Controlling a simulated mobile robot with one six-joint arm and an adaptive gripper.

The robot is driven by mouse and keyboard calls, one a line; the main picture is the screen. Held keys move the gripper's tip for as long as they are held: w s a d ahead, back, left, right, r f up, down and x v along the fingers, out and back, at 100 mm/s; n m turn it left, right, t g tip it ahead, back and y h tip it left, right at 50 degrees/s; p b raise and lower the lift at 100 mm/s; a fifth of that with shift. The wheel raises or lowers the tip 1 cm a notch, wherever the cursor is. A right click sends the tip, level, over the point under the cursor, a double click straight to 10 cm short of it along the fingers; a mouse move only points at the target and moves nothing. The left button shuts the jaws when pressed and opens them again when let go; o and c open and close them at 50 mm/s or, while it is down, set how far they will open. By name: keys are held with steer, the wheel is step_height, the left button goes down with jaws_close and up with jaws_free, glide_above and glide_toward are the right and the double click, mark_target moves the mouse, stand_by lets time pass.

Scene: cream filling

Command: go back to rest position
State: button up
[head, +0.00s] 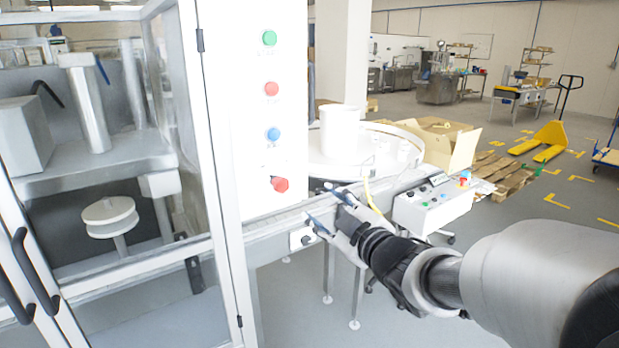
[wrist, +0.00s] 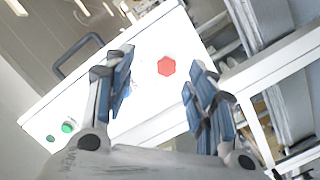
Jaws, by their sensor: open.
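My gripper (head: 328,208) is in the middle of the head view, at the end of my arm that reaches in from the right. Its two blue-padded fingers are apart with nothing between them. In the wrist view my gripper (wrist: 160,90) also shows open and empty. Beyond the fingers there is a white control box with a red button (wrist: 167,66) and a green button (wrist: 68,127). In the head view the fingertips overlap the conveyor edge (head: 270,234) below the white button panel; I cannot tell whether they touch it.
A filling machine with glass doors (head: 100,150) stands at the left. Its panel (head: 235,120) carries green, red and blue buttons and a red knob (head: 280,184). A round table (head: 325,172) holds a white container (head: 339,132). A control box (head: 432,208) sits right of my gripper.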

steer(key=s+d+f+m+g+h, duration=0.3)
steer(key=s+d+m+h, duration=0.55)
steer(key=s+d, duration=0.3)
steer(key=s+f+m+g, duration=0.2)
steer(key=s+f+g, duration=0.1)
steer(key=s, duration=0.8)
steer(key=s+a+f+m+g+y, duration=0.1)
steer(key=s+f+m+g, duration=0.2)
steer(key=s, duration=0.8)
step_height(320, 180, down, 2)
steer(key=shift+s+a+f+g, duration=0.25)
steer(key=shift+s+g, duration=0.15)
steer(key=shift+g, duration=0.4)
steer(key=shift+m, duration=0.25)
steer(key=shift+c, duration=0.2)
